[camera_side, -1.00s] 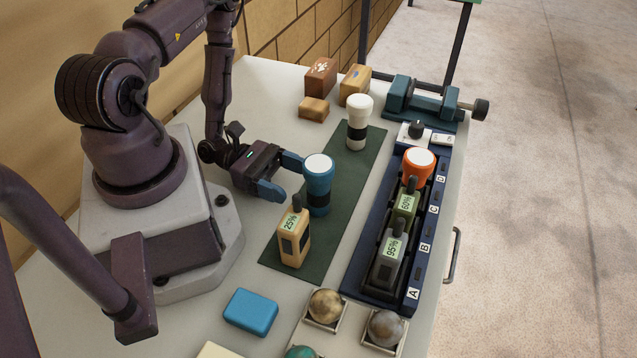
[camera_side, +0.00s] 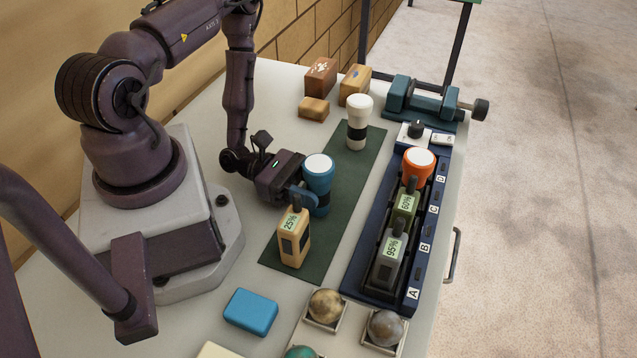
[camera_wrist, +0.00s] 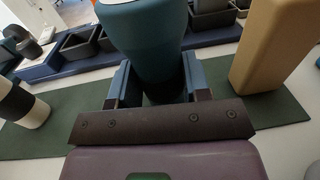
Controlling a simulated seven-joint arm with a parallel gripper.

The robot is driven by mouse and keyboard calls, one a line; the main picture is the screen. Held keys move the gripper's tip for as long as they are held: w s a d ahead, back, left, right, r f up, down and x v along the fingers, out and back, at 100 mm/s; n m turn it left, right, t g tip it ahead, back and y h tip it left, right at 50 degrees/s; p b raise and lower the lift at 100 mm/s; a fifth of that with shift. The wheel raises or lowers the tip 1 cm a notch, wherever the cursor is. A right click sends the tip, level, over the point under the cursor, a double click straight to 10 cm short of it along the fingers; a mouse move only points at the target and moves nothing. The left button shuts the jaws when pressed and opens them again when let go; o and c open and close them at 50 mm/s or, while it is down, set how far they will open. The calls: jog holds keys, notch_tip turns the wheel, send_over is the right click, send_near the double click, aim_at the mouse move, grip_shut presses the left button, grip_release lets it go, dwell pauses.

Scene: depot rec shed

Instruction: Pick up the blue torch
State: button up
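The blue torch (camera_side: 318,172), with a white lens on top and a black band low down, stands upright on the dark green mat (camera_side: 345,215). In the wrist view the torch (camera_wrist: 147,35) rises between the two blue fingers of my gripper (camera_wrist: 158,84). The fingers are apart, one on each side of its lower body, with a slim gap visible, so the gripper looks open. In the side view my gripper (camera_side: 312,196) is low at the torch, and the far finger is hidden behind it.
A tan 25% pack (camera_side: 293,240) stands close in front of the torch, and a white torch (camera_side: 359,122) stands behind it on the mat. A navy rack (camera_side: 375,280) holds an orange torch (camera_side: 417,168) and packs. A blue box (camera_side: 250,311) lies in front.

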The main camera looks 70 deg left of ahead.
aim_at(316, 158)
notch_tip(316, 158, up, 9)
jog(key=shift+r, duration=0.2)
jog(key=shift+w+a+f+n+t+y, duration=0.1)
jog(key=shift+w+a+n+t+y, duration=0.2)
jog(key=shift+w, duration=0.1)
jog(key=w+a+r+n+t+y, duration=0.2)
jog(key=w+r+n+t+y, duration=0.25)
jog(key=w+r, duration=0.7)
jog(key=s+d+f+m+g+h, duration=0.1)
jog(key=s+f, duration=0.2)
jog(key=s, duration=0.1)
jog(key=s+f+m+g+h, duration=0.2)
jog(key=s+f, duration=0.2)
jog(key=s+d+f+m+g+h, duration=0.1)
jog(key=s+f+m+g+h, duration=0.1)
jog(key=s+f, duration=0.1)
jog(key=shift+s+d+f, duration=0.3)
jog(key=shift+s+f, duration=0.05)
jog(key=shift+s, duration=0.3)
